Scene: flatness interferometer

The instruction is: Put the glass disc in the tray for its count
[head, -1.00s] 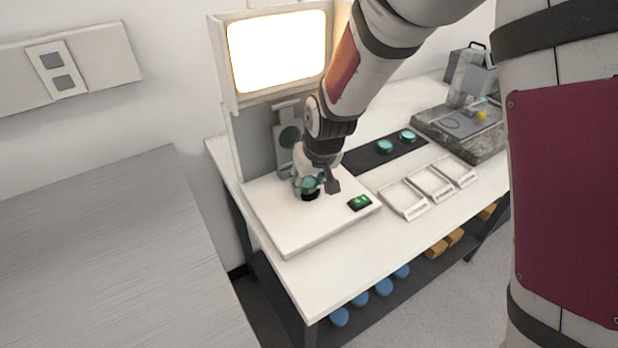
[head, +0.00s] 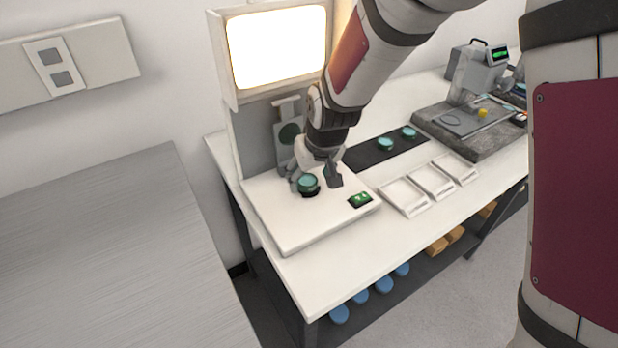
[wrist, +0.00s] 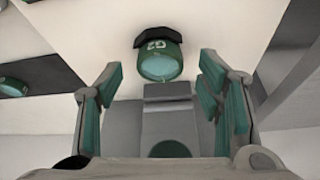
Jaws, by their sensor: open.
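A green-rimmed glass disc (head: 308,183) sits on a small black seat on the white base of the instrument. In the wrist view the disc (wrist: 158,62) shows a pale face and light marks on its green rim, which I cannot read surely.
Two more discs (head: 385,144) (head: 408,132) lie on a black mat (head: 362,157). A bright screen (head: 278,47) rises behind. A grey stone plate (head: 480,142) with a device stands at right.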

